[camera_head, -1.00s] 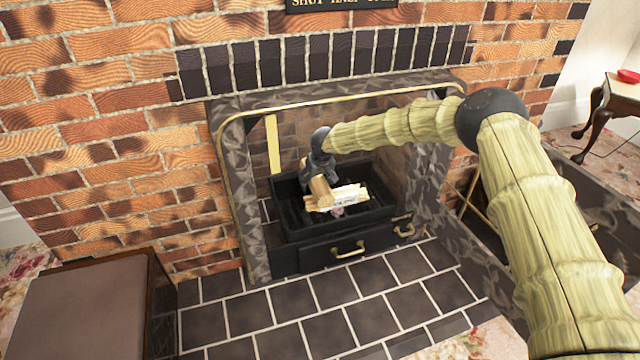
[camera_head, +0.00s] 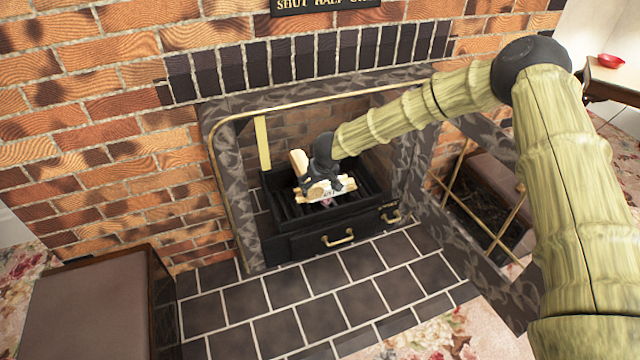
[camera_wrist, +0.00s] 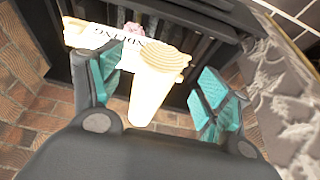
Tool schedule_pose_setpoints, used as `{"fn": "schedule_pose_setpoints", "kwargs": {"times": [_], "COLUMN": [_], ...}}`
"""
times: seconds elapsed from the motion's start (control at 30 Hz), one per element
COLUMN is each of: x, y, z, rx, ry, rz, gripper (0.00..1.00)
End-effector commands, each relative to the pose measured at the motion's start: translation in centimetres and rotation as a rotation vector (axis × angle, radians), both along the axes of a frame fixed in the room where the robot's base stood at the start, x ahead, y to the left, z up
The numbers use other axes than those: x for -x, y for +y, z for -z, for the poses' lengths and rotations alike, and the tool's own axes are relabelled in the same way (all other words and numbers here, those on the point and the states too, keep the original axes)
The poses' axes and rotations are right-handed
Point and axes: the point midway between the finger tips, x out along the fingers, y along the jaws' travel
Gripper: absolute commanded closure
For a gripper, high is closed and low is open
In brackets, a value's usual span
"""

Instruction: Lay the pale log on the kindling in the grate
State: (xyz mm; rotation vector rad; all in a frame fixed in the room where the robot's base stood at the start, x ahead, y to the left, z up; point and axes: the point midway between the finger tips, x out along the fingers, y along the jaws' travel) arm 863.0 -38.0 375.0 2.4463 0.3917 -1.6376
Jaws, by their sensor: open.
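The pale log (camera_head: 298,161) is over the kindling (camera_head: 303,193) in the black grate (camera_head: 283,212). In the wrist view the log (camera_wrist: 143,100) lies between my fingers, its round end over the labelled kindling (camera_wrist: 88,36). It seems to rest across the kindling, though their contact is hidden. My gripper (camera_head: 335,184) is down at the grate. In the wrist view my gripper (camera_wrist: 158,90) is open, with teal pads on both sides of the log and gaps showing beside it.
The stone fireplace surround (camera_head: 228,190) frames the grate closely. A brass-handled drawer front (camera_head: 335,240) is below. Dark hearth tiles (camera_head: 285,300) in front are clear. A brown padded box (camera_head: 85,305) stands at the left, and a small table with a red dish (camera_head: 610,61) at the right.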

Motion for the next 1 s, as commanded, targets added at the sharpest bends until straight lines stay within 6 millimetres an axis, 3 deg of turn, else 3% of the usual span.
{"fn": "schedule_pose_setpoints", "kwargs": {"times": [0.2,0.43,0.57,0.67,0.8,1.0], "x": [1.5,1.7,2.9,5.8,11.9,21.4], "y": [-0.5,-0.5,-0.7,-1.3,-3.1,-6.5], "z": [-0.1,0.0,1.2,3.8,8.4,13.5], "rx": [0.0,0.0,0.014,0.044,0.095,0.139], "ry": [-0.001,-0.001,0.008,0.025,0.052,0.085], "rz": [-0.001,-0.001,0.002,0.013,0.04,0.082], "gripper": [0.24,0.24,0.24,0.24,0.24,0.24]}}
